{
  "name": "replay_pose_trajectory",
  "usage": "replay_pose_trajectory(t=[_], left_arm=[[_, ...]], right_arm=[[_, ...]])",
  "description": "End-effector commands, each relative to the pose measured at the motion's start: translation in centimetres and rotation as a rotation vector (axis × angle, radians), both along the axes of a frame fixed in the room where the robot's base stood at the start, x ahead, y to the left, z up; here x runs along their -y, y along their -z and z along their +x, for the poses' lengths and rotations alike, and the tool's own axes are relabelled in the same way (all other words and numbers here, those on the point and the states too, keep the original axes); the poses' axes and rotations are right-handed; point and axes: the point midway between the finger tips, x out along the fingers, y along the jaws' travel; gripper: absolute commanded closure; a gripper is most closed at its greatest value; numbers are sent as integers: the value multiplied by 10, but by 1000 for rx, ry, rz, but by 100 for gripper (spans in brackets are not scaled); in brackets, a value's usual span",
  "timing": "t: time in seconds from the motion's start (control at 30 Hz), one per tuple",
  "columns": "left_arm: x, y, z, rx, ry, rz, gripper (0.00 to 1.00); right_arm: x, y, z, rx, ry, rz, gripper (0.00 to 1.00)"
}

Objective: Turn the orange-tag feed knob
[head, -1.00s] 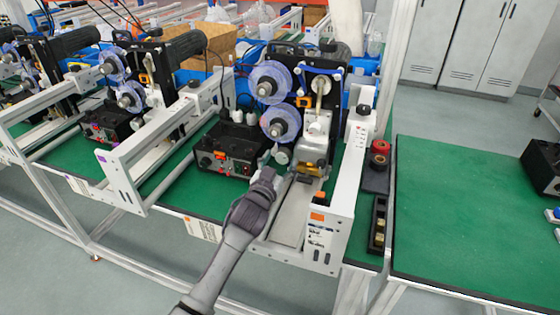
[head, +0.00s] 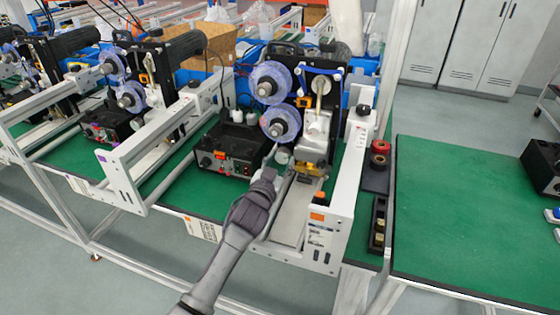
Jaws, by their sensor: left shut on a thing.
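The coder machine in the middle carries orange tags. One orange tag (head: 220,155) is on the front of its black control box (head: 232,150), and another orange tag (head: 318,216) is on the white end plate (head: 322,240). My left gripper (head: 270,174) is at the right end of the control box, beside the metal feed bed (head: 292,212). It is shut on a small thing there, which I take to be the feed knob. The fingers and wrist hide most of it, and its turn angle cannot be read. My right gripper is not in view.
Two clear reels (head: 268,82) and a yellow-marked print head (head: 312,168) stand just behind the gripper. A similar machine with a purple tag (head: 101,155) is to the left. The green table (head: 470,215) at right is mostly clear.

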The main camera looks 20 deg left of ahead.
Motion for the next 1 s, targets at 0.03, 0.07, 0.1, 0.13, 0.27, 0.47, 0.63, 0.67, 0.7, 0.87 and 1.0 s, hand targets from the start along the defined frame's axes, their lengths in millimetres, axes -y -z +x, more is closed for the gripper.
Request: replay_pose_trajectory(t=[0.03, 0.07, 0.1, 0.13, 0.27, 0.47, 0.63, 0.67, 0.7, 0.87, 1.0], left_arm=[[0, -1, 0, 1, 1, 27, 90], [0, -1, 0, 1, 1, 47, 90], [0, -1, 0, 2, 1, 74, 90], [0, -1, 0, 3, 1, 96, 90], [1, -1, 0, 8, 1, 208, 90], [0, -1, 0, 13, 1, 399, 90], [0, -1, 0, 20, 1, 560, 90], [0, -1, 0, 21, 1, 588, 90], [0, -1, 0, 22, 1, 623, 90], [0, 0, 0, 27, 1, 755, 90], [0, 0, 0, 30, 1, 851, 90]], right_arm=[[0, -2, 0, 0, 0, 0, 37], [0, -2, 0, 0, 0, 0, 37], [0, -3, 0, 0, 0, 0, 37], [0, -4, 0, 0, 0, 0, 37], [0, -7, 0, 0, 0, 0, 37], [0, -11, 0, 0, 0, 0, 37], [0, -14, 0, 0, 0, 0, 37], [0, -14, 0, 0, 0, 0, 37], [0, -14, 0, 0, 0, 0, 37], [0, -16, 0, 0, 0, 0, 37], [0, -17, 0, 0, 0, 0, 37]])
